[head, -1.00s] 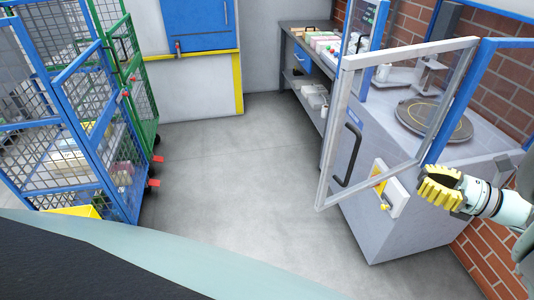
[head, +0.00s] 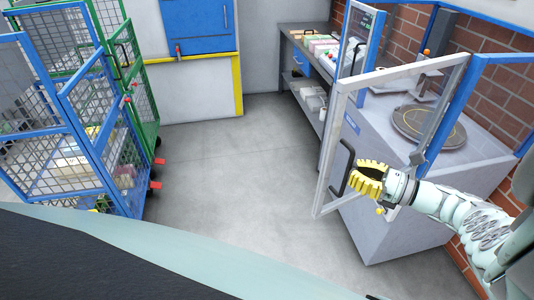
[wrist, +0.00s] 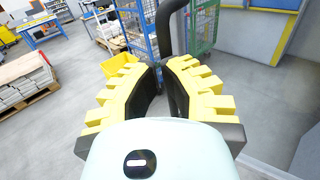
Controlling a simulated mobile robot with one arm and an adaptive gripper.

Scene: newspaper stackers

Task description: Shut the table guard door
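The guard door (head: 331,150) is a clear panel in a pale grey frame. It stands swung open on the near side of the grey machine table (head: 405,230), joined to a blue post (head: 444,112) on its right. A black bar handle (head: 346,168) is on the door near its free left edge. My gripper (head: 366,182), with yellow ribbed fingers, is at the handle. In the wrist view the handle (wrist: 165,30) stands just past the fingertips, at the gap between them. The fingers look apart; contact with the handle cannot be made out.
A round turntable (head: 430,122) is on the table behind the door. A workbench (head: 296,60) with stacked papers stands at the back. Blue and green mesh carts (head: 150,75) stand at the left. The grey floor (head: 240,165) between is clear.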

